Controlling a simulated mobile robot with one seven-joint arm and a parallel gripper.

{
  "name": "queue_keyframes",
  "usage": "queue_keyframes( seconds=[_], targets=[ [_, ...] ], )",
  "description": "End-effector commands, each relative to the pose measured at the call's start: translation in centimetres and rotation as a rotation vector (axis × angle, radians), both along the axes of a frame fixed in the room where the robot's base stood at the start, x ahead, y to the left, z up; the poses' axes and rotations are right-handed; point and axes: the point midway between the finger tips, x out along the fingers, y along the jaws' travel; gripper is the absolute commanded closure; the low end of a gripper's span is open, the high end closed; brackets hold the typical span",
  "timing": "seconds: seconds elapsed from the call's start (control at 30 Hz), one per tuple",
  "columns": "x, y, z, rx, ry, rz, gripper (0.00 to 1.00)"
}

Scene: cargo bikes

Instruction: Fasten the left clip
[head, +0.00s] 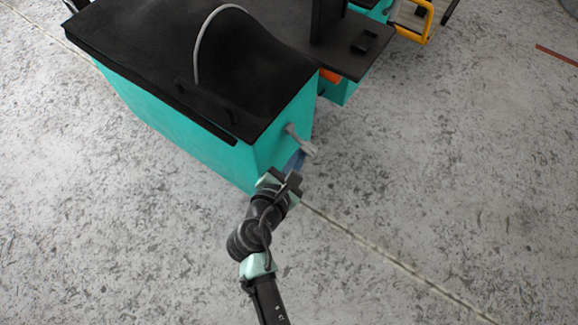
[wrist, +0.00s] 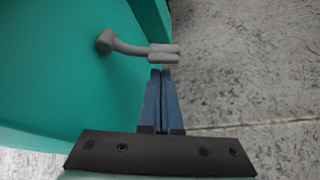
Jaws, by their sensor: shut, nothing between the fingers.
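A grey clip (head: 299,139) is on the end face of the teal cargo box (head: 220,160). In the wrist view the clip (wrist: 128,48) has a round base on the teal wall and a bent arm that stands out from it, ending in a thicker, split tip. No other clip shows, so I cannot tell from the pictures that this is the left one. My gripper (wrist: 161,72) is shut and empty, its blue fingertips close to the clip's tip; I cannot tell if they touch. In the head view my gripper (head: 299,158) is beside the box's end face, below the clip.
A black lid (head: 150,50) with a pale curved strap or tube (head: 197,50) covers the box. A black ledge (head: 340,60) sticks out at the box's right, with an orange part (head: 330,76) under it.

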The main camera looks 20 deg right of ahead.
Motion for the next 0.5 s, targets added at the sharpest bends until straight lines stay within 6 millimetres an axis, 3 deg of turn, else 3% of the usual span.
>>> queue_keyframes(
  seconds=[0.13,0.5],
  targets=[
    [-0.29,-0.34,0.91,0.000,0.001,-0.001,1.00],
    [-0.38,-0.40,1.11,0.000,0.002,0.000,1.00]
  ],
)
